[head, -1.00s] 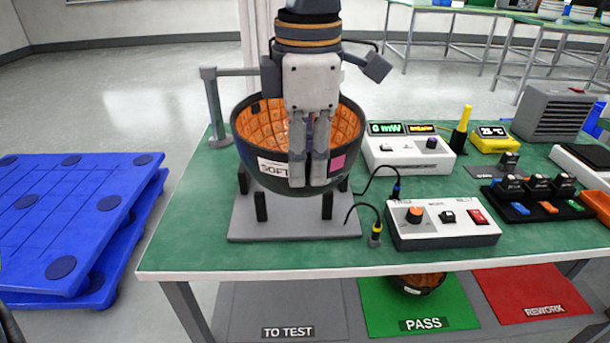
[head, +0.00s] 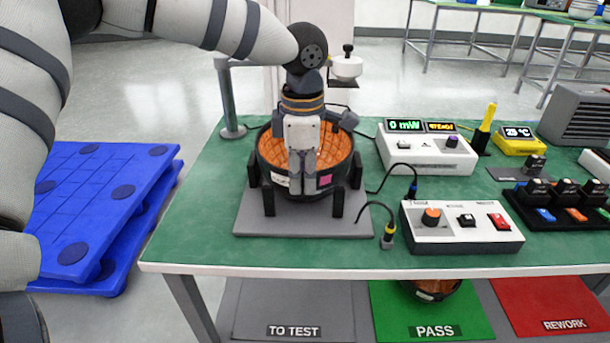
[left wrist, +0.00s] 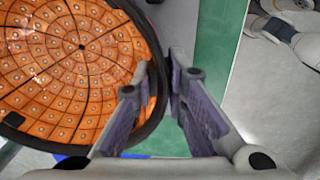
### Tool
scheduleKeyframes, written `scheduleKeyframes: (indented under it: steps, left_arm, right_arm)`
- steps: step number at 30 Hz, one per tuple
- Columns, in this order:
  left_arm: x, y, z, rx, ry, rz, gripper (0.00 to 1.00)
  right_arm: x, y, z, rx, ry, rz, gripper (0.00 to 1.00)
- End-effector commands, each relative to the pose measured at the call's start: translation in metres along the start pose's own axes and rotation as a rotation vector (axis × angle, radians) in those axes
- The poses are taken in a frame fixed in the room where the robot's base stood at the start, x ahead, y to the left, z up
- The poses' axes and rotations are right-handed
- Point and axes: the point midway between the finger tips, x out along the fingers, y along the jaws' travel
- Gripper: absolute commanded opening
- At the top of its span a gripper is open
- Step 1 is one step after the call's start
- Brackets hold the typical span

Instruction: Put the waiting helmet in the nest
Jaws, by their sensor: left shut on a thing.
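The helmet (head: 275,154) is a dark bowl, open side up, with an orange tiled inside and a white label and pink patch on its front. It sits low among the black posts of the nest (head: 310,226), a grey plate on the green bench. Whether it rests fully on the posts I cannot tell. My left gripper (head: 309,188) points down at the helmet's near rim and is shut on it. In the left wrist view the gripper (left wrist: 165,88) has the dark rim of the helmet (left wrist: 72,68) between its fingers. My right gripper is not in view.
A control box (head: 460,234) and a meter box (head: 425,155) stand right of the nest, with loose cables between. A grey post (head: 228,105) stands behind left. Below are TO TEST, PASS (head: 432,328) and REWORK mats; another helmet (head: 430,290) is over PASS. Blue pallets (head: 95,215) lie left.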

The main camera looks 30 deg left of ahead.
Motion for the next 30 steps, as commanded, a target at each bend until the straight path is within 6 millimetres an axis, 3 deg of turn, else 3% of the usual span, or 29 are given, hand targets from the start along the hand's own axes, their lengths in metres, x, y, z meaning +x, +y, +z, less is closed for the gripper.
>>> scheduleKeyframes:
  steps: [10,11,13,22,26,30]
  left_arm:
    - [0.001,0.0,0.001,0.0,-0.004,0.006,0.0]
    - [0.001,0.0,0.0,-0.001,-0.003,0.005,0.2]
    - [0.001,0.0,0.0,-0.001,-0.002,0.005,0.33]
    - [-0.001,0.0,0.001,-0.001,-0.003,0.004,0.33]
    - [-0.023,0.001,0.001,-0.002,-0.006,0.01,0.33]
    - [-0.064,0.001,0.001,-0.001,-0.008,0.012,0.33]
  right_arm:
    - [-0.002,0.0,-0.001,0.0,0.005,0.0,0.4]
    - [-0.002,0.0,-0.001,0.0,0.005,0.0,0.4]
    - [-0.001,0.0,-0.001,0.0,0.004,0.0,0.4]
    - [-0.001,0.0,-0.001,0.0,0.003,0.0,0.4]
    - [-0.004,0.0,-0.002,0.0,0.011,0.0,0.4]
    - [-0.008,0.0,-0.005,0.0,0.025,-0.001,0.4]
